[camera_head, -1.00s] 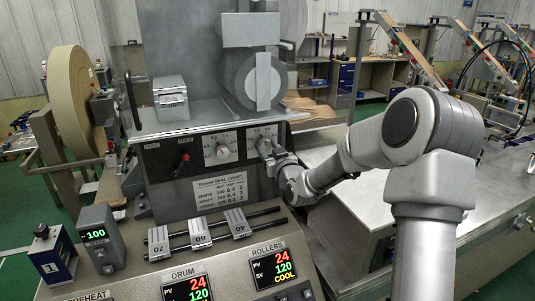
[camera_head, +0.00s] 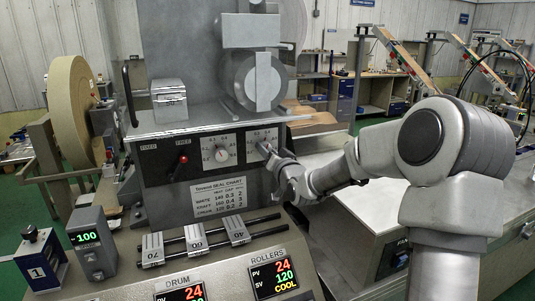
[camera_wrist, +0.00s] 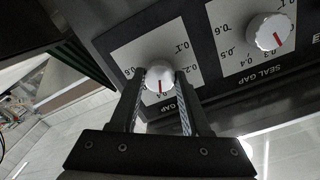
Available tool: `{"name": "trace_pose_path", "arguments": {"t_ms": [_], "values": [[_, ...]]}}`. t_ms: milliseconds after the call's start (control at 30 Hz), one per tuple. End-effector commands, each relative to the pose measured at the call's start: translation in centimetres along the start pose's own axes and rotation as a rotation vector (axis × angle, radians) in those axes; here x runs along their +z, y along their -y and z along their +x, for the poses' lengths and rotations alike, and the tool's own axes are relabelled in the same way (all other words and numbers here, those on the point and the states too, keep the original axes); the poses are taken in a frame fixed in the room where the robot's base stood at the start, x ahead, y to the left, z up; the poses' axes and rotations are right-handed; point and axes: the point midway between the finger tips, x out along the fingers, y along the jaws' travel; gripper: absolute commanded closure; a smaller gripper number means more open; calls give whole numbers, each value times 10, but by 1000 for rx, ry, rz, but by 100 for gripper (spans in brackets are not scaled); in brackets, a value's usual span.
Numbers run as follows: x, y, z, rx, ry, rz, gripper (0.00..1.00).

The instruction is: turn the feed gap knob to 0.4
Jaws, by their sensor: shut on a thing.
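In the wrist view my gripper (camera_wrist: 159,80) is shut on a round white knob (camera_wrist: 159,70) with a red pointer mark. The mark points down in the picture, between my fingers.
A red-handled switch (camera_head: 182,160) is on the panel's left side. A printed seal chart (camera_head: 218,197) is below the dials. A sloping console (camera_head: 130,281) with sliders and displays stands in front.

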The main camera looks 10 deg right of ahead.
Motion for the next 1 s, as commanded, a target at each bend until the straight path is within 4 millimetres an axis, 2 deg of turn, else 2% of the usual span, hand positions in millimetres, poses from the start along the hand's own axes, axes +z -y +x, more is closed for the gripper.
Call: {"name": "trace_pose_path", "arguments": {"t_ms": [433, 467, 600, 1000], "values": [[0, 0, 0, 0, 2, 9, 100], [0, 0, 0, 0, 2, 9, 48], [0, 0, 0, 0, 1, 9, 23], [0, 0, -6, 0, 0, 8, 23]]}}
